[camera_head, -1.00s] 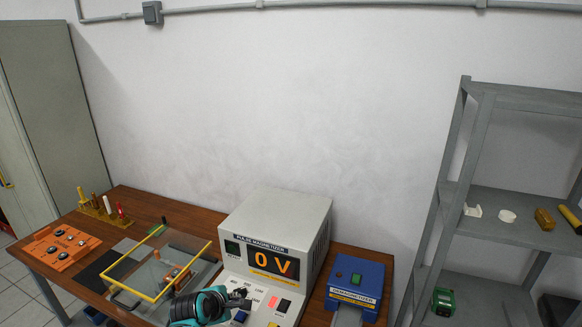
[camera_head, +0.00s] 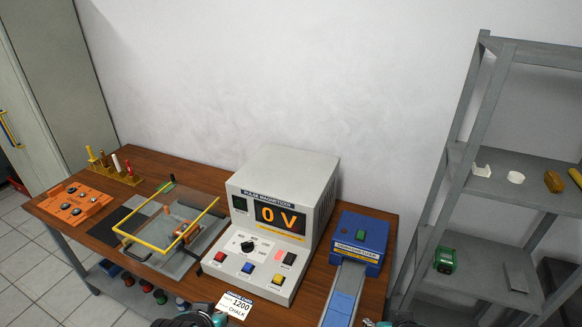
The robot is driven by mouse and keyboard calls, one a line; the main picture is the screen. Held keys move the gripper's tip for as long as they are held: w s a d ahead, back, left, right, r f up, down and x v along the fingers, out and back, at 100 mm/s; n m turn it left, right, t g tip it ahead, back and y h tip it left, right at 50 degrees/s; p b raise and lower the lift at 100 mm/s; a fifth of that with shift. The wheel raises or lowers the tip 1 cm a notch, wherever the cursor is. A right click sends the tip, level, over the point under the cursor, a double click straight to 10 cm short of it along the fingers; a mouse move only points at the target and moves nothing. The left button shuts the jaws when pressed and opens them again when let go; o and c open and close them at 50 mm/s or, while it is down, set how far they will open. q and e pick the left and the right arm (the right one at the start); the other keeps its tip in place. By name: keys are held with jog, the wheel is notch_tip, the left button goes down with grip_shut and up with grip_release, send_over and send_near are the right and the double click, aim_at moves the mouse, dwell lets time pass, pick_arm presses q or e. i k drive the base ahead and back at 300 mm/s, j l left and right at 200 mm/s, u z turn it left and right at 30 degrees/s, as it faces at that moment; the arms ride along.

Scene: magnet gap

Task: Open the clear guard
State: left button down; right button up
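The clear guard (camera_head: 168,247) is a see-through cover with a yellow frame, over a fixture left of the magnetizer. A black handle (camera_head: 131,252) shows at its front left edge. A copper-coloured block (camera_head: 184,229) shows through or beside it, on a grey base. No gripper touches the guard. What seems to be my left gripper (camera_head: 190,320) shows only as a dark and teal sliver at the bottom edge. What seems to be my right gripper (camera_head: 392,323) is a similar sliver further right. Their fingers are mostly cut off.
The pulse magnetizer (camera_head: 258,191), reading 0 V, stands right of the guard, with a card (camera_head: 235,304) at its front. A blue demagnetizer (camera_head: 360,241) is further right. An orange tray (camera_head: 73,206) and a rack of coloured rods (camera_head: 118,175) are at left.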

aim_at(115, 228)
jog(key=u, duration=1.35)
jog(key=j+z, duration=0.15)
jog(key=z, duration=0.25)
jog(key=j+z, duration=0.15)
jog(key=z, duration=0.2)
jog(key=j+z, duration=0.15)
jog(key=j, duration=0.25)
jog(key=k+j+z, duration=0.1)
jog(key=j, duration=0.25)
jog(key=k+j+z, duration=0.15)
jog(key=j, duration=0.25)
jog(key=j+z, duration=0.1)
jog(key=j, duration=0.25)
jog(key=k+j+z, duration=0.15)
jog(key=j, duration=0.2)
jog(key=k+j, duration=0.15)
jog(key=j, duration=0.2)
jog(key=k+j, duration=0.15)
jog(key=j, duration=0.2)
